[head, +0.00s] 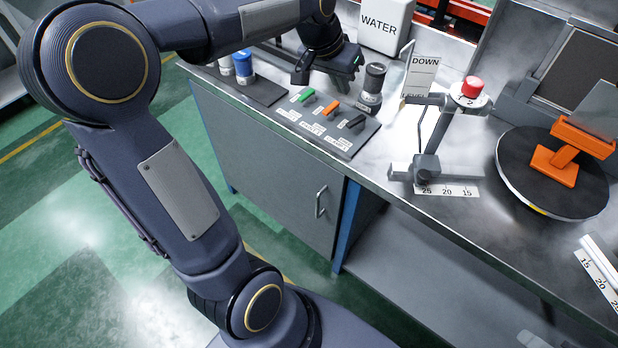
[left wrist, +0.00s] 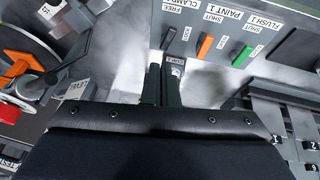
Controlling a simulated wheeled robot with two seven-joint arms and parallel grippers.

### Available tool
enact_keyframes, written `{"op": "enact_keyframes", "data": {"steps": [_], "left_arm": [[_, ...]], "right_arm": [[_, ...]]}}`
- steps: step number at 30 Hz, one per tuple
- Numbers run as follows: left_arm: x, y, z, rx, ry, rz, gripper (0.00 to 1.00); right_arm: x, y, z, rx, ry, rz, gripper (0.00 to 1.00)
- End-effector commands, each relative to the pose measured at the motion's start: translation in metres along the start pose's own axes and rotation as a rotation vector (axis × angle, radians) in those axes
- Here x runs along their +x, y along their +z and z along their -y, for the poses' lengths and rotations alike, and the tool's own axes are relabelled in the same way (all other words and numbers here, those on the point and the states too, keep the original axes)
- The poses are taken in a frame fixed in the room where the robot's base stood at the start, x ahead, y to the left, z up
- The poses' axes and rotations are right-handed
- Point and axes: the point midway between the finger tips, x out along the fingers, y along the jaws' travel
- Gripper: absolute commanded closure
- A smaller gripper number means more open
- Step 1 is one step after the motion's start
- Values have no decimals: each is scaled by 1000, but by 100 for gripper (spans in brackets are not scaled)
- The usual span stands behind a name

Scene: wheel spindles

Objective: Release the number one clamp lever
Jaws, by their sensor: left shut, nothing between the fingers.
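The clamp 1 lever is the black one (head: 352,122) at the near right end of the grey lever panel (head: 340,143), beside an orange lever (head: 328,107) and a green lever (head: 306,95). In the left wrist view the black lever (left wrist: 171,39) lies just beyond my fingertips, with "FREE" and "CLAMP 1" lettering near it. My left gripper (left wrist: 162,75) is shut and empty, apart from the lever as far as I can tell. In the head view its wrist hangs over the bench just behind the panel. My right gripper is not in view.
A black-capped container (head: 372,88) stands close to the right of my left gripper. A blue-capped container (head: 243,66) stands left of the panel. A red-knobbed stand (head: 472,88) and a turntable (head: 550,200) with an orange fixture are to the right.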

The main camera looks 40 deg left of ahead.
Motion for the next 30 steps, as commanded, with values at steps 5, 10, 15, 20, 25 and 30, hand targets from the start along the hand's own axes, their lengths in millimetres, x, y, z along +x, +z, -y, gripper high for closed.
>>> {"op": "enact_keyframes", "data": {"steps": [5,10,15,20,25,30], "left_arm": [[-16,32,-10,-19,29,-16,100],[-26,63,-20,-37,55,-28,100],[-33,95,-30,-57,82,-39,100],[-37,125,-40,-75,105,-51,100],[-37,158,-50,-93,130,-62,100],[-35,186,-59,-110,152,-70,100]], "right_arm": [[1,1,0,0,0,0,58],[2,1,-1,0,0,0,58],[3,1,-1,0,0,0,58],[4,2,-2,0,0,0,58],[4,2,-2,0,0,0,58],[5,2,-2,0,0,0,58]]}}
